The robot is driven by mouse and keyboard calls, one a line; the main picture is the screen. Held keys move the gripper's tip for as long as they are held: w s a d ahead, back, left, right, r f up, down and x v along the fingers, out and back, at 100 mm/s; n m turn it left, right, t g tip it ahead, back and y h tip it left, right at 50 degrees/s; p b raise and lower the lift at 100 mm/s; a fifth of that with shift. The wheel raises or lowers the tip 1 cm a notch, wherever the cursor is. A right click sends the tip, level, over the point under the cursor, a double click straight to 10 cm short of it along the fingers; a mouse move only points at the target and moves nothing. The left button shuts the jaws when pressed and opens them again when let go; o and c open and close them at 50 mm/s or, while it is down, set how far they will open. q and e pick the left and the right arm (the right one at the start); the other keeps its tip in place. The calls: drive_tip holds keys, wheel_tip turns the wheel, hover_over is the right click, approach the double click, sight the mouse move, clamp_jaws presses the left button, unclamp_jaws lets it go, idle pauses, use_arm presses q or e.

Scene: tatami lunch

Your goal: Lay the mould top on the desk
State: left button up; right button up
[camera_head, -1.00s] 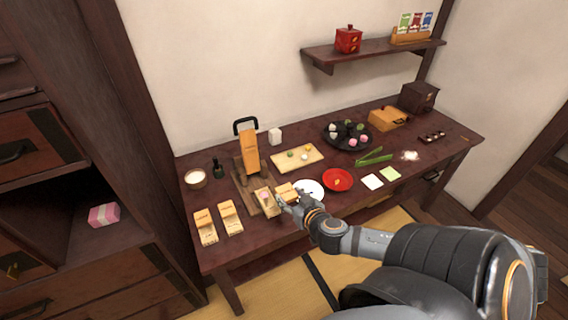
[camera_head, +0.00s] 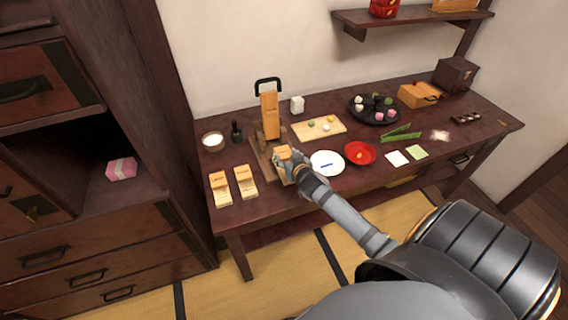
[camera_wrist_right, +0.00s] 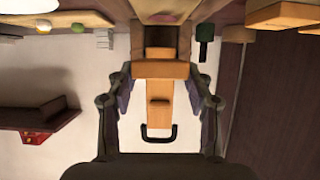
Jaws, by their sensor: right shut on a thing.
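The mould top, a small light-wood block (camera_head: 283,152), is in the jaws of my right gripper (camera_head: 288,163). In the right wrist view it lies across between the two fingers (camera_wrist_right: 160,69). In the head view it appears over the front of the wooden press (camera_head: 270,118), near the mould base, which the gripper and block largely cover. I cannot tell whether the block touches what is beneath it. The dark wooden desk (camera_head: 238,209) runs under everything. My left gripper is out of view.
Two other wooden moulds (camera_head: 246,184) stand at the desk's left end. A white plate (camera_head: 327,172) and a red plate (camera_head: 360,153) are right of the gripper. A wooden board with sweets (camera_head: 319,134) lies behind. Bare desk shows along the front left edge.

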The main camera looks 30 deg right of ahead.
drive_tip(key=f, duration=0.2)
drive_tip(key=w+f, duration=0.1)
drive_tip(key=shift+w+f, duration=0.2)
drive_tip(key=shift+f, duration=0.65)
drive_tip(key=o, duration=1.1)
drive_tip(key=shift+s+r, duration=0.1)
drive_tip(key=v, duration=1)
drive_tip(key=shift+s+r+b, duration=0.1)
drive_tip(key=shift+s+b, duration=0.05)
drive_tip(key=shift+b, duration=0.15)
drive_tip(key=shift+o, duration=0.3)
